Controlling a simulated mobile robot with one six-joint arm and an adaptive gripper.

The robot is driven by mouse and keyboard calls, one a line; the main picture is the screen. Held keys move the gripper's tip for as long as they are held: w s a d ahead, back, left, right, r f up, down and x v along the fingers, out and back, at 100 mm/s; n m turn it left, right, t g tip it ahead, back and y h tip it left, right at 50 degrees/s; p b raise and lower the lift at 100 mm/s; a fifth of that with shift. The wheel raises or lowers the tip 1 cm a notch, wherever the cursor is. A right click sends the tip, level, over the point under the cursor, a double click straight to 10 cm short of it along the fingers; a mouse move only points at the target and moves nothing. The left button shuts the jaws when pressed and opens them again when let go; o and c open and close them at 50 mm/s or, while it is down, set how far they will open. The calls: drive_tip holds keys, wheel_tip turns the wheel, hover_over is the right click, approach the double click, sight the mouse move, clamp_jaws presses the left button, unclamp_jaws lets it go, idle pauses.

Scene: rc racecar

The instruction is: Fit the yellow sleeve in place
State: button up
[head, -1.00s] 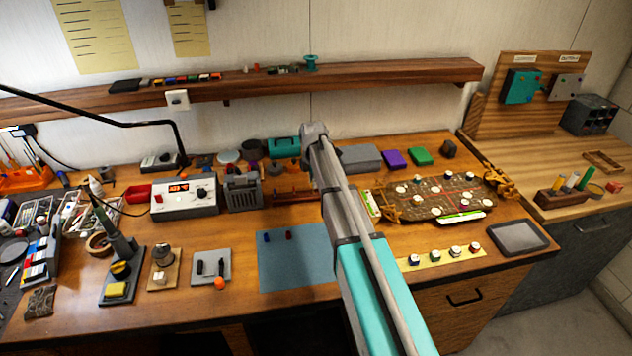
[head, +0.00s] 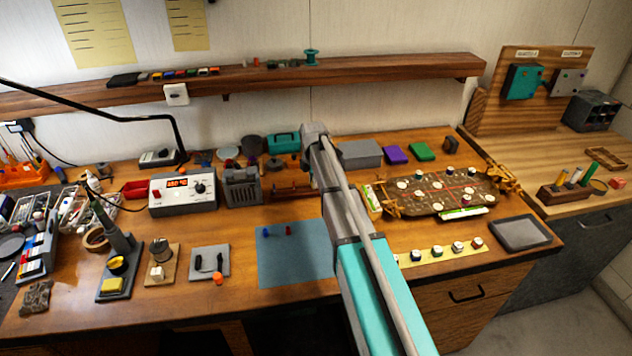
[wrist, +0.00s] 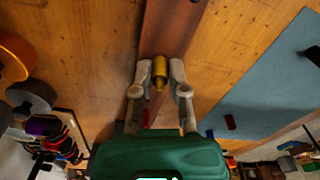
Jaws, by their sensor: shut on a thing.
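The yellow sleeve (wrist: 160,70) shows in the wrist view between the two fingertips of my gripper (wrist: 160,78), which is shut on it. A reddish-brown wooden strip (wrist: 172,30) lies beyond and below the sleeve; I cannot tell whether they touch. A small red piece shows just below the left fingertip, partly hidden. In the head view my arm hides the gripper and the sleeve. A brown wooden rack (head: 290,190) with small upright parts stands just left of my arm.
A blue-grey mat (head: 290,262) holds small blue and red pieces. A grey-finned block (head: 243,188) and white soldering station (head: 183,192) stand to the left. A brown circuit board (head: 440,192) lies to the right. Bare wood separates the mat from the tool stands.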

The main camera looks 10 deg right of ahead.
drive_tip(key=shift+f, duration=0.3)
drive_tip(key=o, duration=0.7)
drive_tip(key=shift+o, duration=0.3)
drive_tip(key=o, duration=0.4)
drive_tip(key=shift+c, duration=0.2)
drive_tip(key=shift+r, duration=0.2)
drive_tip(key=shift+r+p, duration=4.35)
